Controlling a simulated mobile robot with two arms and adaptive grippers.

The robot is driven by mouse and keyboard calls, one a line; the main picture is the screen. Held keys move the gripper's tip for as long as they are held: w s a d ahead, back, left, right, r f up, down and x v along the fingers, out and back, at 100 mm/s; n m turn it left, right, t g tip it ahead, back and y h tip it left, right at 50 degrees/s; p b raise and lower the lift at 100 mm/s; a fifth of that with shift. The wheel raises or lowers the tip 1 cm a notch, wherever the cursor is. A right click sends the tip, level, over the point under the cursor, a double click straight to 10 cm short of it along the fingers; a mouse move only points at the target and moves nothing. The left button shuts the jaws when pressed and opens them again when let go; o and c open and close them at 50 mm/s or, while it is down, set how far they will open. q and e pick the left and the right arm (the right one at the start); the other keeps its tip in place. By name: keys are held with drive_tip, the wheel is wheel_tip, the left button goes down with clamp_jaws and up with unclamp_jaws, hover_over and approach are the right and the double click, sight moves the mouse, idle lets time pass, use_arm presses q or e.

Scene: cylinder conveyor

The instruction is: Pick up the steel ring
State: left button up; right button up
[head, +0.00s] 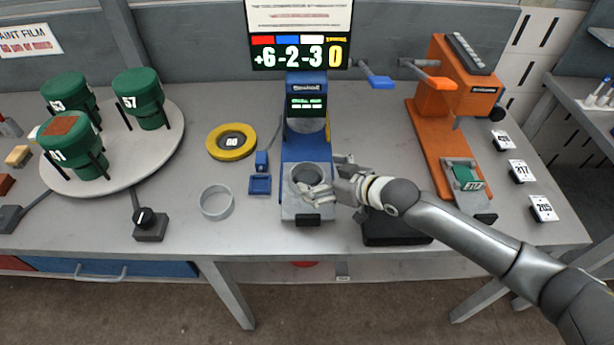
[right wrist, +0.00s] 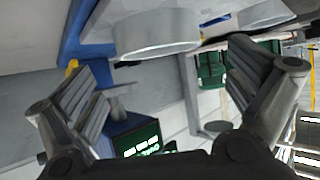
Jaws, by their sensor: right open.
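A light steel ring (head: 203,203) lies on the bench left of the blue machine, open side up and apart from everything. A second grey ring-shaped piece (head: 296,176) sits on the blue machine's base plate; I cannot tell whether it is loose. My right gripper (head: 328,177) is open at the right of this second piece, one finger partly covering its front. In the right wrist view, my open fingers (right wrist: 165,85) stand apart with nothing held, and a grey ring-like piece (right wrist: 155,37) shows beyond them, towards the top. My left gripper is not in view.
The blue machine (head: 290,150) has a lit screen. A yellow ring (head: 213,143) and a small blue tray (head: 260,185) lie to its left. Green canisters (head: 145,105) stand on a round plate (head: 150,165). An orange machine (head: 425,125) stands right.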

sight(304, 174)
drive_tip(key=p+x, duration=0.1)
drive_tip(key=x, duration=0.3)
drive_tip(key=shift+s+d+f, duration=0.1)
drive_tip(key=shift+f, duration=0.1)
drive_tip(key=shift+c, duration=0.4)
drive_tip(key=shift+w+a, duration=0.2)
drive_tip(key=c, duration=1)
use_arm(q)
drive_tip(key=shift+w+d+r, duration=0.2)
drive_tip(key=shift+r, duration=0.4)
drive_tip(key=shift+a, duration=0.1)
